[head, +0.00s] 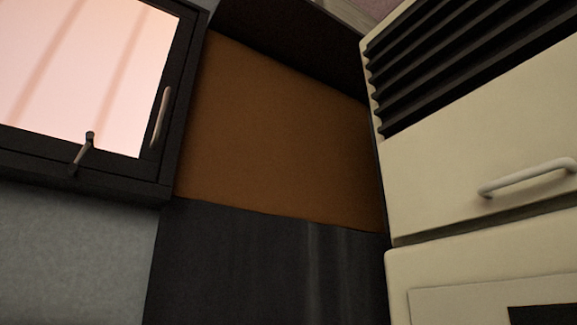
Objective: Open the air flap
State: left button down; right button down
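A dark-framed panel with a pale pink pane (70,65) is at the upper left, and it looks shut. It has an upright metal handle (161,118) on its right side and a small metal lever (82,155) at its lower edge. At the right stands a cream unit (455,165) with black slanted louvres (465,60) and a pale bar handle (527,178) on the panel below them. I cannot tell which of these parts is the air flap. Neither of my grippers is in view.
A brown panel (280,130) fills a dark recess between the two, with a dark surface (265,270) below it. A grey wall (75,250) is at the lower left. The cream unit's lower section (450,270) has a raised panel and a dark patch.

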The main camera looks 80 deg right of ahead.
aim_at(510, 142)
jog(key=z, duration=2.4)
jog(key=k, duration=0.25)
jog(key=z, duration=0.65)
